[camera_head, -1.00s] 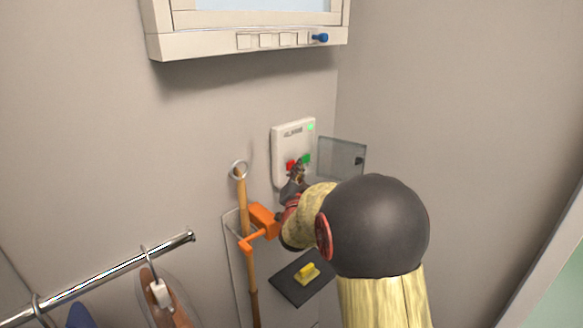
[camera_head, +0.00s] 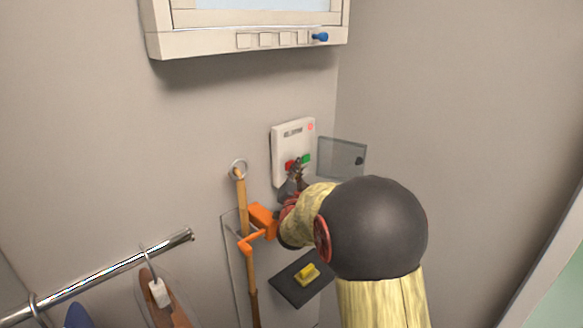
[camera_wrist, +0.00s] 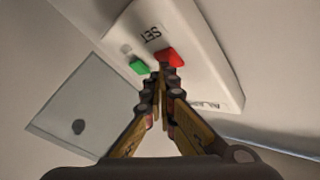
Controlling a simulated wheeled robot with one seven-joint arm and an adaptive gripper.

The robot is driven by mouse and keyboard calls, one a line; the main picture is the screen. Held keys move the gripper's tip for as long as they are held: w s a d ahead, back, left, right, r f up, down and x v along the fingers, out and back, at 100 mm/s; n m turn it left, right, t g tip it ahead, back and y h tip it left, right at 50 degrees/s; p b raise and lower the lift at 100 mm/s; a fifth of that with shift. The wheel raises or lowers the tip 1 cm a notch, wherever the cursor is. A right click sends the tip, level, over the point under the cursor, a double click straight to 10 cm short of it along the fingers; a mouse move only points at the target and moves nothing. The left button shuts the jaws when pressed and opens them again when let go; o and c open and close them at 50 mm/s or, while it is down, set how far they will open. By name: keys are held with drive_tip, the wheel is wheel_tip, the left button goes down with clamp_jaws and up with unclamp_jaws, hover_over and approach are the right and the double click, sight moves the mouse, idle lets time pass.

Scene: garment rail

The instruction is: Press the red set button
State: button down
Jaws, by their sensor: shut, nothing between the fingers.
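The red set button (camera_head: 290,165) is on a white wall-mounted alarm box (camera_head: 292,140). A green button (camera_head: 306,158) sits beside it. In the wrist view the red button (camera_wrist: 170,56) lies just beyond my fingertips, below the printed word SET, and the green button (camera_wrist: 139,67) is to its left. My gripper (camera_head: 298,168) is shut and empty, its tips (camera_wrist: 162,78) at the lower edge of the red button; I cannot tell whether they touch it. A small indicator light (camera_head: 311,127) at the box's top right glows red.
A clear hinged cover (camera_head: 342,157) stands open to the right of the box. A wooden pole (camera_head: 250,270) in an orange holder (camera_head: 263,220) is at the left. A dark panel with a yellow handle (camera_head: 307,271) is below. A metal rail (camera_head: 110,268) is at lower left.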

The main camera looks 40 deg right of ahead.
drive_tip(key=shift+s, duration=0.1)
drive_tip(key=shift+s+d+b, duration=0.1)
drive_tip(key=shift+s+b, duration=0.55)
drive_tip(key=shift+s, duration=0.1)
drive_tip(key=s+b, duration=0.1)
drive_tip(key=s, duration=0.1)
drive_tip(key=s+b, duration=0.1)
drive_tip(key=s, duration=0.2)
drive_tip(key=shift+d+b, duration=0.2)
drive_tip(key=shift+b, duration=0.15)
idle(0.6)
